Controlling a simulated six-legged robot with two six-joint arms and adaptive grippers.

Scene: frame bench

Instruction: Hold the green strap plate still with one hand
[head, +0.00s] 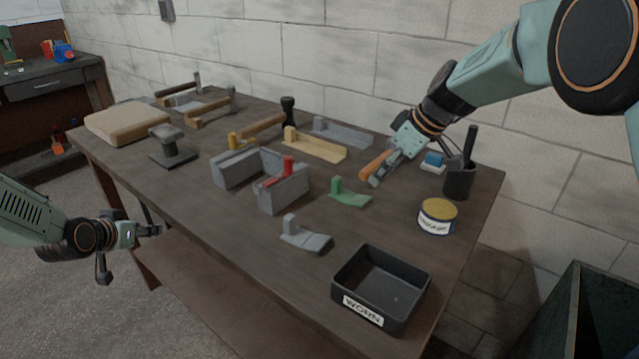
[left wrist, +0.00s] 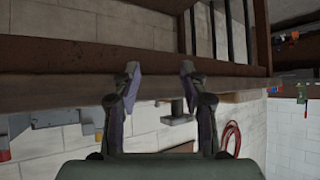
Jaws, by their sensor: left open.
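The green strap plate (head: 350,194) lies on the bench, right of the grey block with the red piece. It has a small upright block at one end. My left gripper (head: 150,230) is off the bench's left front edge, far from the plate. The left wrist view shows its two fingers (left wrist: 160,72) apart with nothing between them. My right gripper (head: 378,172) is above and right of the plate, beside an orange-handled tool (head: 376,164). I cannot tell whether its fingers are closed on that tool.
A black tray marked WORN (head: 345,302) stands at the front right. A grey strap plate (head: 305,236), a yellow-lidded tin (head: 437,217), a dark cup (head: 459,182) and a grey channel block (head: 282,195) surround the green plate. Bare bench lies along the front left.

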